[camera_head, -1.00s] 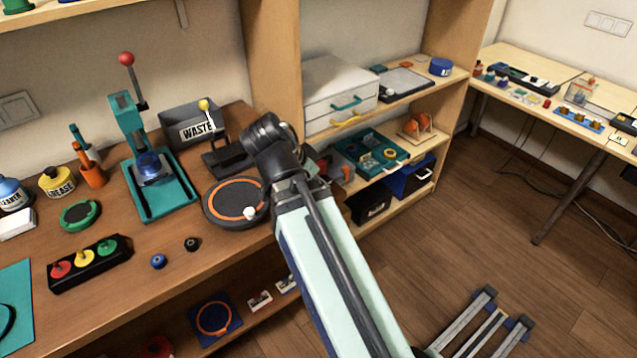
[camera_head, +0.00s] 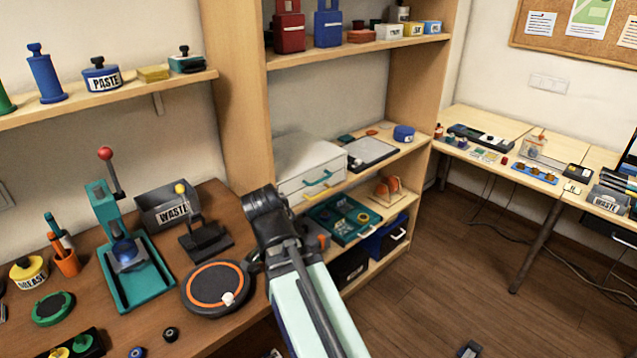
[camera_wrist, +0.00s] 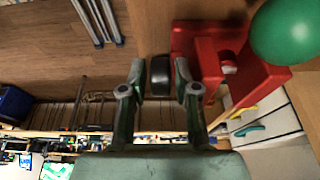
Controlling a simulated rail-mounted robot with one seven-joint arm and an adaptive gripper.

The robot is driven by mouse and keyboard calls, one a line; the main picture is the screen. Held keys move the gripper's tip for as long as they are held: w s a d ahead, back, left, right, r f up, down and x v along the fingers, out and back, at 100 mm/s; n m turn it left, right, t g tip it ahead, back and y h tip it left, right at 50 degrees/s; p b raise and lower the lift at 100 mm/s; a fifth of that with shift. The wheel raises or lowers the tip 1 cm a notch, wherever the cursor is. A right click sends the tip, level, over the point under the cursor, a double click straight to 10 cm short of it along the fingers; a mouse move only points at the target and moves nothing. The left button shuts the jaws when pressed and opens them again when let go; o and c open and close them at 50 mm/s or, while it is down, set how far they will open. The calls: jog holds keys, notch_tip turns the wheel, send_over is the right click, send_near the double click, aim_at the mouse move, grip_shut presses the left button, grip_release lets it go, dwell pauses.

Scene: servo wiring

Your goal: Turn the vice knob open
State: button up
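A red vice (camera_wrist: 205,50) shows in the wrist view, right of the fingers, on a wooden surface. A dark, rounded block (camera_wrist: 160,76), which looks like the vice knob, lies between the two fingertips of my gripper (camera_wrist: 160,82). The fingers are apart, one on each side of it, with a narrow gap showing at each side, so the gripper looks open around it. Whether the knob joins the vice is not clear. In the head view my arm hides the vice and the fingers.
A green ball (camera_wrist: 285,30) is close beside the vice. In the head view, a round black turntable with an orange ring (camera_head: 217,287), a teal press (camera_head: 122,250) and a waste bin (camera_head: 168,208) stand left of my arm. A shelf with a white drawer box (camera_head: 305,160) is behind.

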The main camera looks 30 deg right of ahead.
jog(key=shift+w+d+r+g+y+p, duration=0.15)
jog(key=shift+y+p, duration=0.65)
jog(key=shift+p, duration=1.1)
jog(key=shift+s+d+r+g+y+p, duration=0.15)
jog(key=shift+y+p, duration=0.65)
jog(key=shift+p, duration=1.15)
jog(key=shift+w+d+r+g+y+p, duration=0.2)
jog(key=shift+y+p, duration=0.6)
jog(key=shift+p, duration=1.1)
jog(key=shift+y+p, duration=0.3)
jog(key=shift+y, duration=0.2)
jog(key=shift+d+f+y+b, duration=0.25)
jog(key=shift+f+y+b, duration=0.15)
jog(key=shift+y, duration=0.6)
jog(key=shift+d+r+y, duration=0.1)
jog(key=shift+r+y, duration=0.2)
jog(key=p+v, duration=0.7)
jog(key=v, duration=1)
jog(key=shift+a, duration=0.25)
